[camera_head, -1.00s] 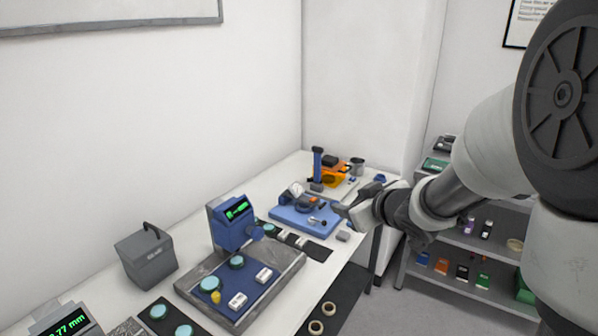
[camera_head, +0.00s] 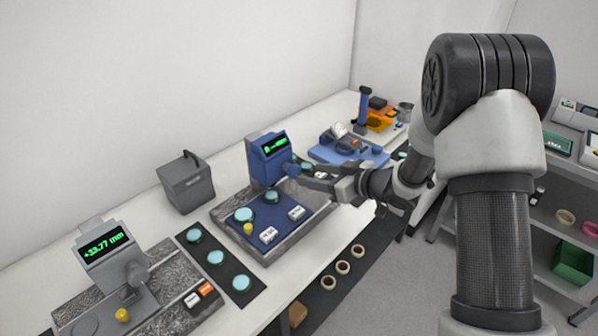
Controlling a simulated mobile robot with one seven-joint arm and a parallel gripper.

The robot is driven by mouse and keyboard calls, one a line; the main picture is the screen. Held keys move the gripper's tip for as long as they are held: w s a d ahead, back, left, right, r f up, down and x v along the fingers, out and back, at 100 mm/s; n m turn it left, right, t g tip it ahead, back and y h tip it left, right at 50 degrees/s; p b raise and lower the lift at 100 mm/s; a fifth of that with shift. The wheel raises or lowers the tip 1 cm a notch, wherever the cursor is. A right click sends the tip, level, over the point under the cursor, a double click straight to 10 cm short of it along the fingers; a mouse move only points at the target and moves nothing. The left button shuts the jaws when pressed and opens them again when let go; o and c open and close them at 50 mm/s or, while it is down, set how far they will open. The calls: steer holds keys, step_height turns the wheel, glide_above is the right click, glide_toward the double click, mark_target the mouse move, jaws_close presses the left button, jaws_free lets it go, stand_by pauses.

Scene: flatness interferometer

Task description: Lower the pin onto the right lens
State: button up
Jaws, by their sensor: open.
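My gripper (camera_head: 292,179) is open, its dark fingers beside the front of the blue instrument head (camera_head: 268,158) with a green display; finger detail is too small to make out. Below that head, a dark blue plate (camera_head: 268,225) bears two teal lenses: one at the left (camera_head: 243,214) and one farther right (camera_head: 271,196), under the head. A yellow knob (camera_head: 247,229) is by the left lens. I cannot make out a pin under the blue head; my gripper is close to where its side knob shows earlier, and partly hides that area.
A grey gauge (camera_head: 105,255) reading +33.77 mm stands at the left. A black strip (camera_head: 205,246) with several teal discs lies between the two instruments. White labelled blocks (camera_head: 268,235) sit on the plate's front. A grey box (camera_head: 186,184) stands behind; a blue tray (camera_head: 345,153) lies beyond.

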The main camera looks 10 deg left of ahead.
mark_target(297, 172)
steer(key=x, duration=0.7)
steer(key=c, duration=1)
